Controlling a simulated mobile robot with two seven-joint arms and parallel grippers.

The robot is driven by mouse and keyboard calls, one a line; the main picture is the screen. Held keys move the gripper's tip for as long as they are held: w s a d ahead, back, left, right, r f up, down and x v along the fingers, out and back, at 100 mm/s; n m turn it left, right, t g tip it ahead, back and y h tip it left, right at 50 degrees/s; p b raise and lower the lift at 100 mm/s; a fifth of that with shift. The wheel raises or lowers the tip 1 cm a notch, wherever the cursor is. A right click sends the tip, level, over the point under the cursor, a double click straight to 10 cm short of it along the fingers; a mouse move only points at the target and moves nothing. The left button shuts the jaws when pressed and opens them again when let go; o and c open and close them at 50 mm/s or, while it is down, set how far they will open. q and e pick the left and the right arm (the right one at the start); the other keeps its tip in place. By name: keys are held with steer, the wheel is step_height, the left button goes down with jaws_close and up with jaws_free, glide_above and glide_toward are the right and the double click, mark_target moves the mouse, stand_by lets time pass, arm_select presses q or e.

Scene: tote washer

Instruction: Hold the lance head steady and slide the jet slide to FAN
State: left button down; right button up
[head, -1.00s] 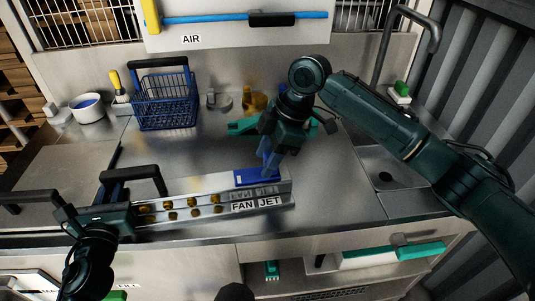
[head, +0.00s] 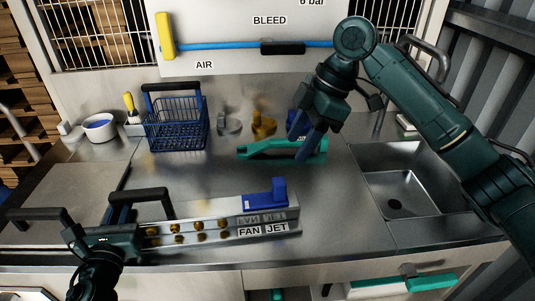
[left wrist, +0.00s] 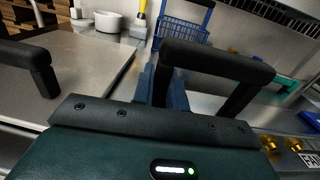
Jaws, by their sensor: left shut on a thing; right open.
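The lance head (head: 212,241) is a metal bar with brass nozzles, lying along the counter's front. Its labels read FAN and JET. The blue jet slide (head: 262,203) sits on its right end, with its upright knob above JET. My left gripper (head: 122,212) is shut on the black handle (head: 155,194) at the bar's left end; the left wrist view shows its blue fingers at the handle's left post (left wrist: 170,90). My right gripper (head: 310,150) is open and empty, above and behind the slide, apart from it.
A green tool (head: 270,149) lies behind the lance head, near my right gripper. A blue wire basket (head: 178,124) and a bowl (head: 99,128) stand at the back left. A sink (head: 400,190) is at right. The counter between slide and sink is clear.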

arm_select(q)
steer(key=shift+s+f, duration=0.1)
steer(key=shift+f, duration=0.35)
arm_select(e)
steer(key=shift+d+r, duration=0.15)
steer(key=shift+r, duration=0.15)
arm_select(q)
steer(key=shift+r+p, duration=0.35)
steer(key=shift+r, duration=0.1)
arm_select(e)
steer(key=shift+w+r, duration=0.1)
steer(key=shift+r, duration=0.2)
arm_select(q)
steer(key=c, duration=1.3)
jaws_free()
steer(key=shift+r, duration=0.15)
steer(key=shift+c, duration=0.2)
steer(key=s, duration=1.1)
steer(key=shift+s+d, duration=0.4)
steer(key=shift+d, duration=0.05)
